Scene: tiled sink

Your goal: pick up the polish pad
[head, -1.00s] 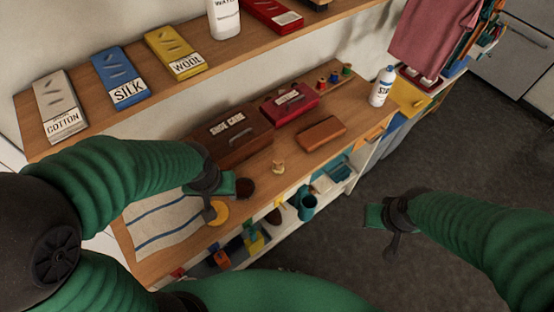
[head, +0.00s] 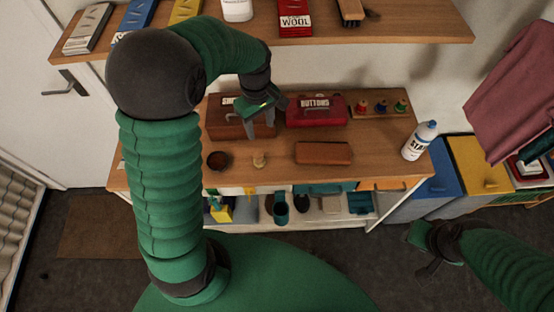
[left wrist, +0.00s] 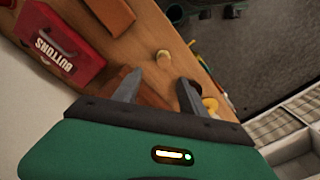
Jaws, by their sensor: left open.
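A small cream knobbed piece (head: 259,161), perhaps the polish pad, stands on the wooden counter (head: 380,165). It also shows in the left wrist view (left wrist: 163,57), beyond my fingertips. A round yellow item (left wrist: 210,104) shows there beside the right finger; in the head view my arm hides that area. I cannot tell for sure which is the pad. My left gripper (head: 262,128) is open and empty, fingers downward, in front of the brown shoe care box (head: 222,128). It also shows open in the left wrist view (left wrist: 158,84). My right gripper (head: 432,250) hangs over the floor, its jaws unclear.
A dark round bowl (head: 217,160) is left of the cream piece. A brown block (head: 323,153) lies to its right. The red buttons box (head: 316,111) and a white spray bottle (head: 419,141) also stand on the counter. A shelf (head: 400,28) runs above.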

